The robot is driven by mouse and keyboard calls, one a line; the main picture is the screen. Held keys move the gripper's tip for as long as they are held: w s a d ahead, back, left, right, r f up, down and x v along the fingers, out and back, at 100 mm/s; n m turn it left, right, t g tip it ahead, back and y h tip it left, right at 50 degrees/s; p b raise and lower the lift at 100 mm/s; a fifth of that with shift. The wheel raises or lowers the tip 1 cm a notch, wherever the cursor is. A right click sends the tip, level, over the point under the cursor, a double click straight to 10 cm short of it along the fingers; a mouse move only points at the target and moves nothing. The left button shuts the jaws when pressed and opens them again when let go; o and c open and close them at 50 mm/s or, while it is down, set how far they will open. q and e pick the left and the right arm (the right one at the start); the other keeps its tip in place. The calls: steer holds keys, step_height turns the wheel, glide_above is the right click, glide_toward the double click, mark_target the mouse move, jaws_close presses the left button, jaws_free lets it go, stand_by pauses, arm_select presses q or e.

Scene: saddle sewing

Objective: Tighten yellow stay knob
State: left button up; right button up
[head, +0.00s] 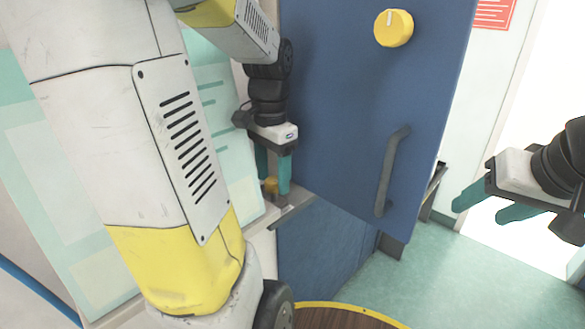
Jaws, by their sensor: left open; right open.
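A small yellow knob (271,186) sits on a metal bracket (288,211) at the edge of the pale cabinet or wall, beside the blue door. My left gripper (274,187) points down with its teal fingers open around or just in front of this knob; I cannot tell whether they touch it. A larger round yellow knob (393,28) with a white mark is on the upper part of the blue door (335,110). My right gripper (482,211) is open and empty at the right, apart from the door.
The door has a dark grey handle (391,172) and stands in front of my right gripper's left side. A round wooden top with a yellow rim (345,308) is at the bottom. Green floor (440,280) is clear at the right. A red sign (494,12) hangs behind.

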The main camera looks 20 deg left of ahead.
mark_target(273, 180)
arm_select(q)
step_height(273, 180, up, 8)
steer(key=shift+f, duration=0.1)
stand_by(0.5)
steer(key=n, duration=0.2)
steer(key=shift+s+a+f+n, duration=0.1)
steer(key=shift+f+n, duration=0.05)
steer(key=shift+n, duration=0.15)
steer(key=n, duration=0.3)
steer(key=shift+f, duration=0.75)
step_height(273, 180, down, 7)
steer(key=shift+r, duration=0.15)
jaws_close()
